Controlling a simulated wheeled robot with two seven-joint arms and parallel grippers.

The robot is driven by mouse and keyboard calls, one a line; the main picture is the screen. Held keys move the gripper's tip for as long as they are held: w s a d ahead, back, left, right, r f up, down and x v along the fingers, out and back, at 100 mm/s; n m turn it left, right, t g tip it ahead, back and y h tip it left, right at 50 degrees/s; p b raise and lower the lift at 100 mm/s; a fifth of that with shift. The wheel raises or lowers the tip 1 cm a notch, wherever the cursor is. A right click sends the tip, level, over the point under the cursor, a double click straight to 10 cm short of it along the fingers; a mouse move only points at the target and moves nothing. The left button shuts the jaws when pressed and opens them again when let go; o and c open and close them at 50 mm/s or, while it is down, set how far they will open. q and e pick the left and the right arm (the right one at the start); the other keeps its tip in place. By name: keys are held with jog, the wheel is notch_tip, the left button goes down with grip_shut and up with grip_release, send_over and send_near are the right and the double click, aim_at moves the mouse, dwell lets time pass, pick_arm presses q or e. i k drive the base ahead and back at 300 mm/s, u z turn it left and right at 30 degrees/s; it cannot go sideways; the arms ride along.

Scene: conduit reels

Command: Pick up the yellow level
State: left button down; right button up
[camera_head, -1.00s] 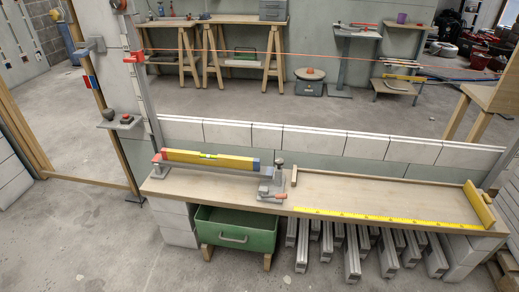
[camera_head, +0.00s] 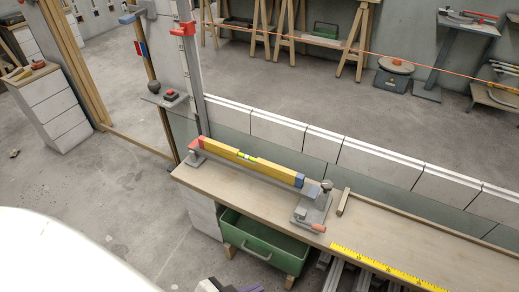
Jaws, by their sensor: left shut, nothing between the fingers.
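The yellow level (camera_head: 264,167) lies above the wooden bench top (camera_head: 400,238), one end on a small grey support (camera_head: 194,158) and the other by a grey clamp-like stand (camera_head: 312,207). It has a red left end, a blue right end and a green vial near its middle. My left gripper (camera_head: 229,286) shows only in part at the bottom edge, dark and purple. It is shut, empty and well apart from the level, on the near side of the bench. My right gripper is out of view.
A green bin (camera_head: 262,242) stands under the bench. A yellow tape measure strip (camera_head: 385,270) lies along the bench's near edge. White blocks (camera_head: 375,164) form a low wall behind. A red taut line crosses above. A post (camera_head: 188,75) rises beside the level's left end.

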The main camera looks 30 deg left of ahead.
aim_at(291, 177)
jog(key=u, duration=0.65)
jog(key=i, duration=0.85)
jog(key=u, duration=0.95)
